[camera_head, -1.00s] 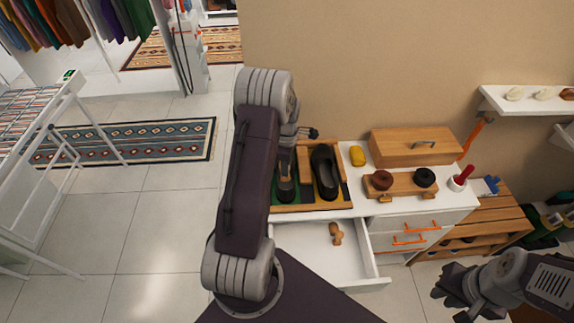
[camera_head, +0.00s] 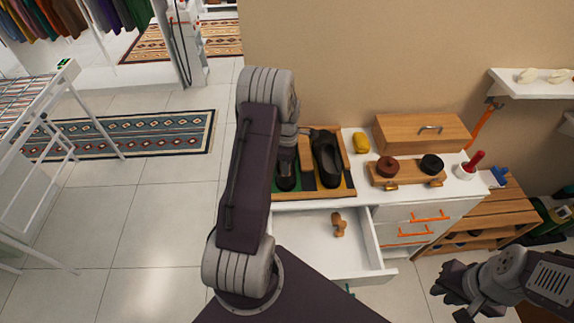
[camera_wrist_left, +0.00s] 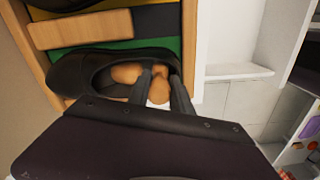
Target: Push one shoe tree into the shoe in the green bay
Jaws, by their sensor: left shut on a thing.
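In the left wrist view, the black shoe (camera_wrist_left: 75,76) lies in the green bay (camera_wrist_left: 176,45) of the wooden tray. A light wooden shoe tree (camera_wrist_left: 126,73) lies partly inside the shoe's opening, with its rounded end toward the camera. My left gripper (camera_wrist_left: 153,80) is shut on this shoe tree at the shoe's opening. In the head view, my left arm partly covers the green-bay shoe (camera_head: 287,180), and the fingertips are hidden. Another shoe tree (camera_head: 339,224) lies in the open drawer. My right gripper (camera_head: 452,285) is at the lower right, its fingers unclear.
A second black shoe (camera_head: 327,160) stands in the yellow bay. Beside the tray are a yellow object (camera_head: 361,142), a wooden box (camera_head: 422,132) and a stand with brown and black round pieces (camera_head: 405,178). The open drawer (camera_head: 300,240) juts out at the front.

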